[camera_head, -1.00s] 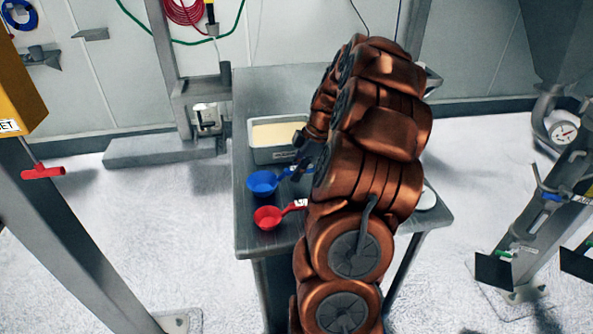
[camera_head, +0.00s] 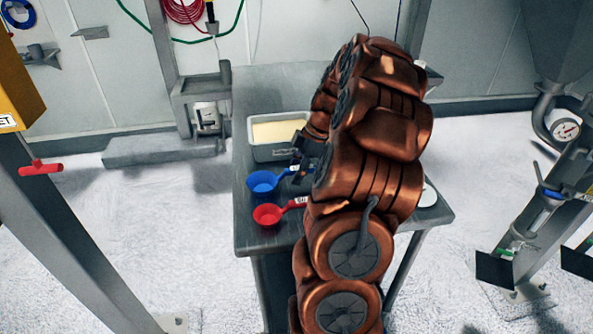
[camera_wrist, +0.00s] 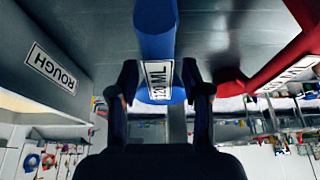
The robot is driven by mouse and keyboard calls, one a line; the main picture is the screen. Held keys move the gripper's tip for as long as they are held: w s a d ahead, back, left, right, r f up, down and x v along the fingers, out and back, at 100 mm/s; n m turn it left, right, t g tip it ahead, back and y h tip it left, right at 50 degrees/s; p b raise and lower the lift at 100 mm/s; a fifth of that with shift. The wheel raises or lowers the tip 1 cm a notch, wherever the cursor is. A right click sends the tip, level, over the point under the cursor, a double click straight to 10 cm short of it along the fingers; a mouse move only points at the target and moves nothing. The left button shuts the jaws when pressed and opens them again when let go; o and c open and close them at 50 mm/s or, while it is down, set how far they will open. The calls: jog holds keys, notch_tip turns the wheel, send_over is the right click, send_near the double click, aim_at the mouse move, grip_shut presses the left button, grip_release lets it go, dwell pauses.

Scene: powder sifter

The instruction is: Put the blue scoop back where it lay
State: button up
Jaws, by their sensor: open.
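The blue scoop (camera_head: 263,183) rests on the grey table between the pale-powder tub and the red scoop, its bowl to the left and its handle pointing right toward my gripper. My gripper (camera_head: 299,172) is low at the handle's end, partly hidden by my arm in the head view. In the wrist view, the blue handle (camera_wrist: 157,30) with its white volume label lies between the two dark fingers of my gripper (camera_wrist: 160,82). The fingers are open, with a gap visible on each side of the handle.
The red scoop (camera_head: 268,215) lies close in front of the blue one; it also shows in the wrist view (camera_wrist: 270,62). The tub (camera_head: 275,153) stands just behind, its "ROUGH" label visible in the wrist view (camera_wrist: 52,68). The table's (camera_head: 245,235) left edge is near both bowls.

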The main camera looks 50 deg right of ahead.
jog(key=v, duration=1.2)
jog(key=s+a+r+m+g, duration=0.1)
jog(key=s+a+m+g, duration=0.15)
jog(key=a, duration=2.35)
jog(key=s+a+f+m+h, duration=0.1)
jog(key=s+a+f+m, duration=0.1)
jog(key=s, duration=0.4)
jog(key=s+a+f+m+g+h, duration=0.1)
jog(key=s+a+f+m, duration=0.1)
jog(key=s+a, duration=0.3)
jog(key=s+a+f+m+g+h, duration=0.1)
jog(key=s+a+f+m, duration=0.1)
jog(key=s+a+m, duration=0.2)
jog(key=s, duration=0.3)
jog(key=shift+f+h, duration=0.3)
jog(key=shift+f, duration=0.05)
